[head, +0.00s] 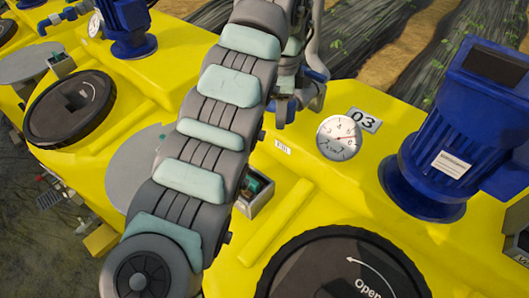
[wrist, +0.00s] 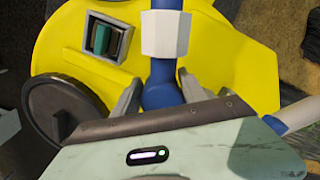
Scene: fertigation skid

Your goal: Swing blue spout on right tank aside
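The right tank (head: 320,210) is yellow, with a "03" plate and a round gauge. Its blue spout (head: 283,110) shows only in part beside my arm in the head view. In the wrist view a blue pipe with a white collar (wrist: 165,35) runs down to a rounded blue piece (wrist: 158,90) between the two grey fingers of my gripper (wrist: 160,92). The fingers stand apart, one on each side of it, with yellow tank showing in narrow gaps. Whether either finger touches the blue piece low down is hidden by my wrist housing.
A blue motor (head: 440,150) stands right of the gauge (head: 338,138). A black round lid marked "Open" (head: 340,270) is at the front. A small open box (head: 257,192) sits beside my arm. Another yellow tank with a black lid (head: 70,108) is at left.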

